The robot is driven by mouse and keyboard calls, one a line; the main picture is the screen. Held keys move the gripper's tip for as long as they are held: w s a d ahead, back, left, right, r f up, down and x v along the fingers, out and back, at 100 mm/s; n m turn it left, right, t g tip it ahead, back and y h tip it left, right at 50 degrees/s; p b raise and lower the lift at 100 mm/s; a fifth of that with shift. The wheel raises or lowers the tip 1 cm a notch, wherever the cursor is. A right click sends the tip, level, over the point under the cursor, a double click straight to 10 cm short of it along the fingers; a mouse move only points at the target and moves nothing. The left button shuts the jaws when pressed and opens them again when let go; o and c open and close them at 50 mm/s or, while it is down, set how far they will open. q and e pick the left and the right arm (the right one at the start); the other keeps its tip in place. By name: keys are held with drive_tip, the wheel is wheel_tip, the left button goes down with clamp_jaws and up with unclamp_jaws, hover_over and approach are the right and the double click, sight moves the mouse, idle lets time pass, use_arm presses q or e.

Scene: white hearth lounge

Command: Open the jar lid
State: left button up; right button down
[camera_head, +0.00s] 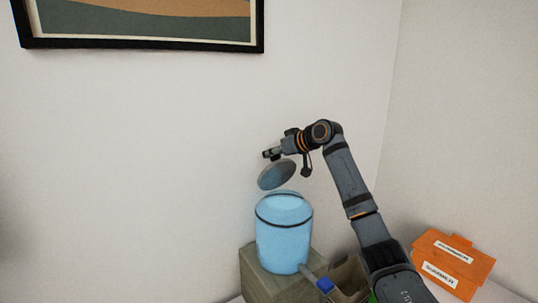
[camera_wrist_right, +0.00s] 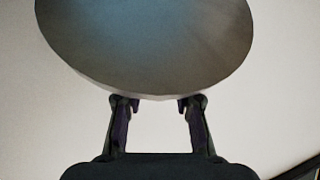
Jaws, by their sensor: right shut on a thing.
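A light blue jar (camera_head: 284,240) with a dark band near its top stands upright on a grey-brown block. Its round grey lid (camera_head: 276,175) is apart from it, tilted, in the air just above the jar's mouth. My right gripper (camera_head: 283,158) is at the upper edge of the lid and shut on it; the exact grip spot is small in the head view. In the right wrist view, the lid (camera_wrist_right: 150,45) fills the top, with the fingers (camera_wrist_right: 158,104) at its near edge. My left gripper is not in view.
The block (camera_head: 253,273) carries the jar. An orange box (camera_head: 452,262) with white labels stands at the lower right. A blue-tipped item (camera_head: 325,285) and an open brown box (camera_head: 348,276) lie right of the jar. White walls and a framed picture (camera_head: 140,28) are behind.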

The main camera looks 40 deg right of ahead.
drive_tip(key=shift+s+f, duration=0.1)
drive_tip(key=shift+f, duration=0.35)
idle(0.4)
drive_tip(key=c, duration=1.4)
unclamp_jaws()
drive_tip(key=shift+d, duration=0.15)
drive_tip(key=o, duration=0.4)
drive_tip(key=shift+w+d, duration=0.2)
drive_tip(key=shift+d, duration=0.05)
drive_tip(key=shift+o, duration=0.2)
drive_tip(key=v, duration=1.2)
drive_tip(key=shift+a, duration=0.25)
drive_tip(key=shift+r, duration=0.1)
